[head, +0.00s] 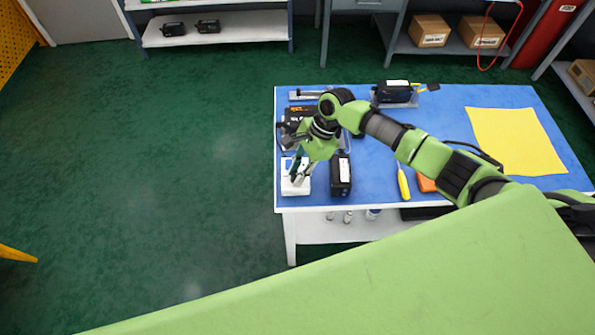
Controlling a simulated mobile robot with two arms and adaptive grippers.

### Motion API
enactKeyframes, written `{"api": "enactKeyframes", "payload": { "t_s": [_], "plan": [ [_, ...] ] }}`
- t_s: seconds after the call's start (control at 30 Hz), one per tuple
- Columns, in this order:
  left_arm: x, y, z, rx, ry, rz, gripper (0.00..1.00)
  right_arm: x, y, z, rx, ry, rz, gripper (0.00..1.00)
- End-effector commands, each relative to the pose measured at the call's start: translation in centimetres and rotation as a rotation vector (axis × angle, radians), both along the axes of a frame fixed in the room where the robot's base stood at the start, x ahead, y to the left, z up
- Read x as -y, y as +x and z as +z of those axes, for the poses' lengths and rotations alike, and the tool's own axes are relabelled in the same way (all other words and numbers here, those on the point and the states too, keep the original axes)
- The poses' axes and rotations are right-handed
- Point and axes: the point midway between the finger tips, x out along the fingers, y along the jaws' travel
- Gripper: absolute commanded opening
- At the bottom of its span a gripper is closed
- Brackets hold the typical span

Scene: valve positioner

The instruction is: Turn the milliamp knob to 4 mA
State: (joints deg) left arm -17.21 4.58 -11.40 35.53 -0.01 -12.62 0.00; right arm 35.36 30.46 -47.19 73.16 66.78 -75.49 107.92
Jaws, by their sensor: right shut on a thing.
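A small white box (291,187) sits at the near left corner of the blue-topped table (430,122). My right gripper (296,174) points down over this box, and its fingers are shut at the top of it. The milliamp knob itself is hidden by the fingers or too small to make out, and its setting cannot be read. A black device with a white label (341,176) stands just right of the box. My left gripper is not in view.
Behind the gripper lies a dark unit (297,115). Another black device (394,93) stands at the back edge. A yellow screwdriver (403,184), an orange item (427,184) and a yellow sheet (516,140) lie to the right. The floor left of the table is clear.

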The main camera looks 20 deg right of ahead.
Motion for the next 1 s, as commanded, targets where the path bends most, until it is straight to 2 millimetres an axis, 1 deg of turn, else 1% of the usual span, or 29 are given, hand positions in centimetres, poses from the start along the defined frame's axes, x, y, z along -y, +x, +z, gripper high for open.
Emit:
{"api": "enactKeyframes", "payload": {
  "t_s": [0.37, 1.0],
  "plan": [
    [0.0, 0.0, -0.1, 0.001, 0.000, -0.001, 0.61, -0.3, 0.2, 0.0, -0.003, 0.004, 0.327, 0.00],
    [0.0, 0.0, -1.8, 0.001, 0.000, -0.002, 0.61, -0.5, 0.5, -0.1, -0.002, 0.002, 0.936, 0.00]
  ]
}}
